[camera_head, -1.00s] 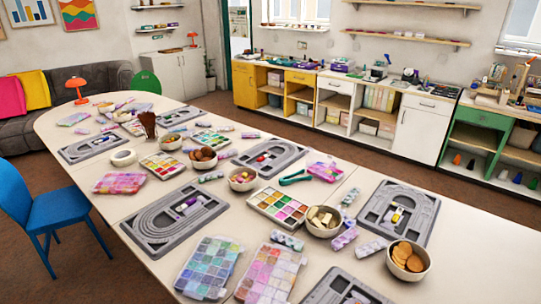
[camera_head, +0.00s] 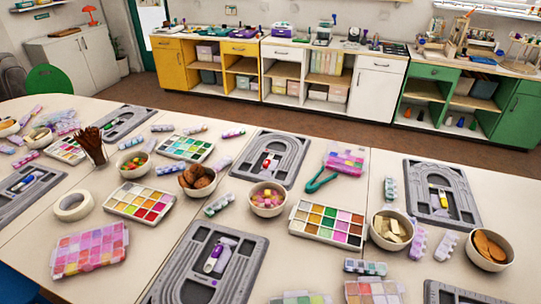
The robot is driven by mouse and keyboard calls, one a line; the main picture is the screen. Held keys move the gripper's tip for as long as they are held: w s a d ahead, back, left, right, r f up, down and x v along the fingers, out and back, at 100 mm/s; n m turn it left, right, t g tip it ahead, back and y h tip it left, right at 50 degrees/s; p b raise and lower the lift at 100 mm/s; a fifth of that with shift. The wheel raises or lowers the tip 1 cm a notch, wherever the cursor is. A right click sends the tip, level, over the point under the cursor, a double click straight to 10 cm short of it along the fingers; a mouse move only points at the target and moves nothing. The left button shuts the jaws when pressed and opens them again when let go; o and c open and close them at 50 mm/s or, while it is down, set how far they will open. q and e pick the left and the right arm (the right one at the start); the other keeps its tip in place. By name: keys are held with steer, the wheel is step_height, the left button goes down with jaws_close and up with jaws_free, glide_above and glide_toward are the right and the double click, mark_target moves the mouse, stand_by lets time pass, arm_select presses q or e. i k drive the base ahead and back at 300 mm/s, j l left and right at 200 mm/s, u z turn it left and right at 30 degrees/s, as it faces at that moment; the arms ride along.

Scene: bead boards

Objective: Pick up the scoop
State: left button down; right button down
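No thing in the head view can be told as the scoop for certain. Small coloured tools that may be scoops lie in the middle wells of the grey bead boards. One is purple and white (camera_head: 213,258) on the front board, one is red (camera_head: 268,162) on the back middle board, one is yellow (camera_head: 434,198) on the right board, and one is blue and red (camera_head: 26,182) on the left board. They are too small to make out their shape. Neither of my grippers is in view.
The long pale table (camera_head: 262,232) is crowded with bead boxes, bowls and bead tubes. A tape roll (camera_head: 74,206), a dark cup of brown sticks (camera_head: 91,146) and green pliers (camera_head: 321,182) lie among them. Cabinets (camera_head: 379,88) stand along the back wall beyond the brown floor.

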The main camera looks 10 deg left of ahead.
mark_target(266, 163)
steer(key=i+j+z, duration=0.2)
steer(key=j, duration=0.65)
steer(key=j+z, duration=0.15)
steer(key=j, duration=0.75)
